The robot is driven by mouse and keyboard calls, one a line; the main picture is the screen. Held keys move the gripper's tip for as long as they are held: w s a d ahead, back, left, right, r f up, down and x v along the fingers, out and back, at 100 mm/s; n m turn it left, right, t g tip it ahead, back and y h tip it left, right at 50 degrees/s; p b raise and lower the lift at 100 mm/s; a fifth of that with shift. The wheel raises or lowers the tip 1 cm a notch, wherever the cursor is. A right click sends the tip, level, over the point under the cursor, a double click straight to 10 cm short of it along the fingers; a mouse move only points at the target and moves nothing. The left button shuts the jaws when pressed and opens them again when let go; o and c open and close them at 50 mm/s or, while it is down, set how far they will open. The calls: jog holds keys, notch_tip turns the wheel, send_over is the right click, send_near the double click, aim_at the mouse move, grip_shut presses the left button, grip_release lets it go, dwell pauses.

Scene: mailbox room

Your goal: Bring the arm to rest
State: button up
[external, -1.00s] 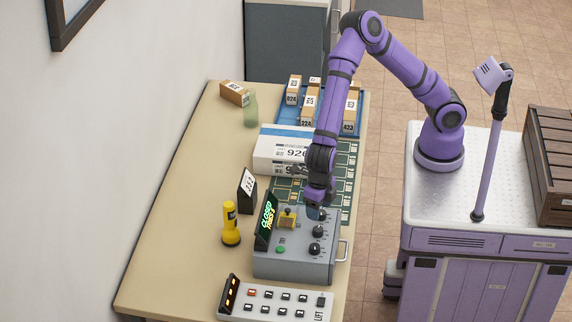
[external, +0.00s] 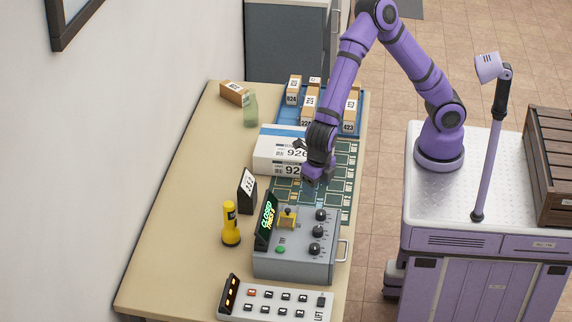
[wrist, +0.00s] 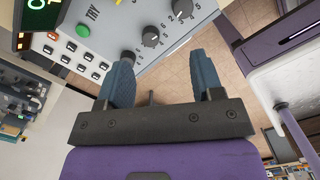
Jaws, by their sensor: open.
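My purple arm reaches from its base on the white cart over the table. My gripper (external: 313,183) is above the green mat (external: 342,190), just beyond the far edge of the grey control box (external: 300,258) and beside the white parcel (external: 280,150). In the wrist view my gripper (wrist: 160,82) has its two blue fingers spread apart with nothing between them. The control box (wrist: 110,25) is ahead of the fingers there, with black knobs and a green button. In the external view the fingertips are partly hidden by the wrist.
A yellow flashlight (external: 230,224), a black sign (external: 247,190) and a button panel (external: 275,303) stand on the table. A blue tray (external: 353,131) with several small boxes is at the back. The table's left part is clear. A lamp post (external: 490,150) stands on the cart.

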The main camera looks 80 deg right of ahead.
jog(key=s+d+r+m+t, duration=0.1)
jog(key=d+r+m, duration=0.4)
jog(key=d, duration=0.4)
jog(key=s+d+r+m+t+h, duration=0.1)
jog(key=d+r+m, duration=0.45)
jog(key=d, duration=0.25)
jog(key=s+d+r+m, duration=0.1)
jog(key=d+r+m, duration=0.4)
jog(key=d, duration=0.4)
jog(key=s+d+r+m+t+y, duration=0.1)
jog(key=s+d+r+m, duration=0.4)
jog(key=s+d+m, duration=0.8)
jog(key=s+d+t, duration=0.1)
jog(key=s+d, duration=0.1)
jog(key=s, duration=0.1)
jog(key=shift+m+t, duration=0.3)
jog(key=shift+m, duration=0.05)
jog(key=shift+c, duration=0.4)
